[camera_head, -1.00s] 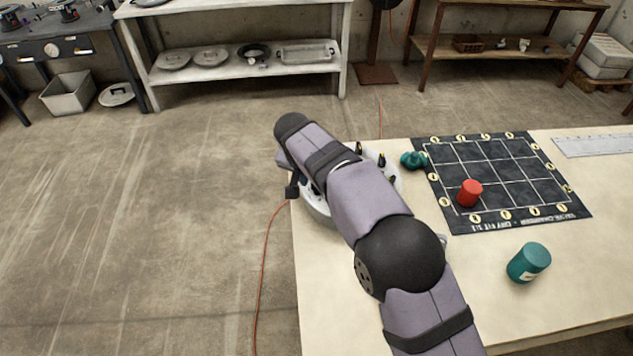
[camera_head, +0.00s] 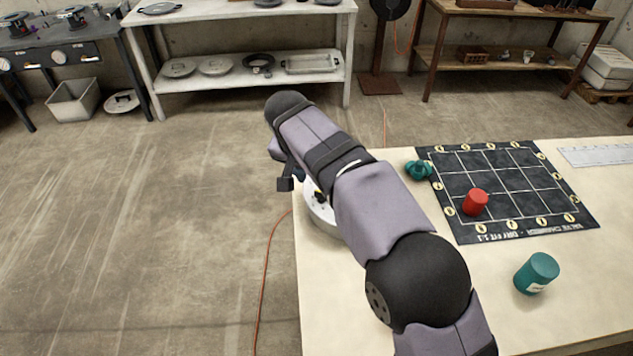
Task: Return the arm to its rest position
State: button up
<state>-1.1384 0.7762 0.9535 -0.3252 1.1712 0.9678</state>
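My gripper (camera_head: 286,184) is only partly in view at the left edge of the table, a small dark shape below my wrist. My arm hides most of it, so I cannot see whether its fingers are open or shut. My arm reaches from the lower right up to the left, over the table's left side. A round white tray or dish (camera_head: 318,214) on the table's left edge is mostly hidden behind my arm.
A black gridded mat (camera_head: 520,208) lies on the pale table (camera_head: 440,320). A red cylinder (camera_head: 475,202) stands on the mat. A green valve-like part (camera_head: 418,170) is at its left corner, a teal canister (camera_head: 537,273) in front. A ruler (camera_head: 600,155) lies at right.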

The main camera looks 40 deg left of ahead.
dwell(0.3)
jog(key=w+d+m+g+h+p, duration=0.1)
jog(key=w+d, duration=0.3)
jog(key=d, duration=1.1)
jog(key=w+d+g+h+p, duration=0.15)
jog(key=w+d, duration=0.25)
jog(key=d, duration=1.1)
jog(key=s+d+f+m+g+p, duration=0.1)
jog(key=s+d+f, duration=0.1)
jog(key=s+d, duration=0.7)
jog(key=s+d+f+m+g+y+p, duration=0.1)
jog(key=s+d+f, duration=0.2)
jog(key=s+d, duration=0.5)
jog(key=d, duration=0.4)
jog(key=shift+s+d, duration=0.2)
jog(key=shift+s, duration=0.2)
